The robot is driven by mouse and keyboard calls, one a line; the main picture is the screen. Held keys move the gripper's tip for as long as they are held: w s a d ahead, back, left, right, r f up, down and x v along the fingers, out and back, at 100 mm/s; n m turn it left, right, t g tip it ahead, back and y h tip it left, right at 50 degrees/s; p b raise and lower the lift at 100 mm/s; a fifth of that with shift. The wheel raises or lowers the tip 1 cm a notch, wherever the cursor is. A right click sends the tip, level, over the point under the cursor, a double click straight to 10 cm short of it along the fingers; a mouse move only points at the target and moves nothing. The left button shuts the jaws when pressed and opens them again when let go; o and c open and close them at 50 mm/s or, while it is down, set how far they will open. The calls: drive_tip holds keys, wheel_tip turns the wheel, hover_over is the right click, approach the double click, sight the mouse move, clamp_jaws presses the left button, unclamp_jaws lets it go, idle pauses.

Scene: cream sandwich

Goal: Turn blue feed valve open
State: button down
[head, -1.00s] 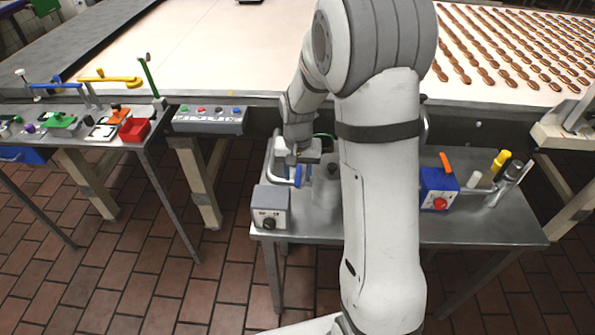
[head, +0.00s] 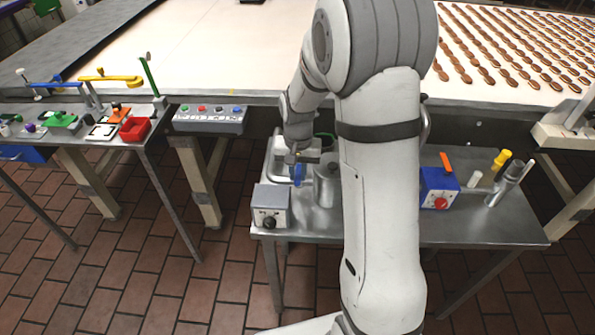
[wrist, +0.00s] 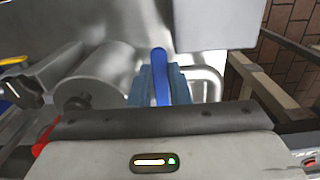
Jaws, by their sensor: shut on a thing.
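The blue feed valve handle (head: 298,174) is above the left part of the steel table, beside a silver cylinder (head: 326,186). In the wrist view the blue handle (wrist: 160,76) stands near the middle of the picture, between blue-grey finger pads. My gripper (head: 297,168) is shut on this handle. In the wrist view the gripper (wrist: 160,86) shows with its pads on both sides of the handle. A bent metal pipe (wrist: 209,82) is just to the right of it. The far end of the valve is hidden behind my gripper.
A grey box with a black knob (head: 271,206) stands at the table's front left. A blue box with a red knob (head: 438,188) stands on the right. A conveyor (head: 220,50) lies behind. My arm hides the table's middle.

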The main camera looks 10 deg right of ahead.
drive_tip(key=shift+a, duration=0.1)
drive_tip(key=w+a+m+b, duration=0.2)
drive_tip(key=w+m, duration=0.3)
drive_tip(key=m, duration=1.1)
drive_tip(key=shift+w+a+m+b, duration=0.2)
drive_tip(key=shift+a+m+b, duration=0.2)
drive_tip(key=shift+b, duration=0.2)
drive_tip(key=shift+d+r, duration=0.1)
drive_tip(key=c, duration=1.4)
unclamp_jaws()
drive_tip(key=shift+o, duration=0.2)
wheel_tip(320, 180, up, 8)
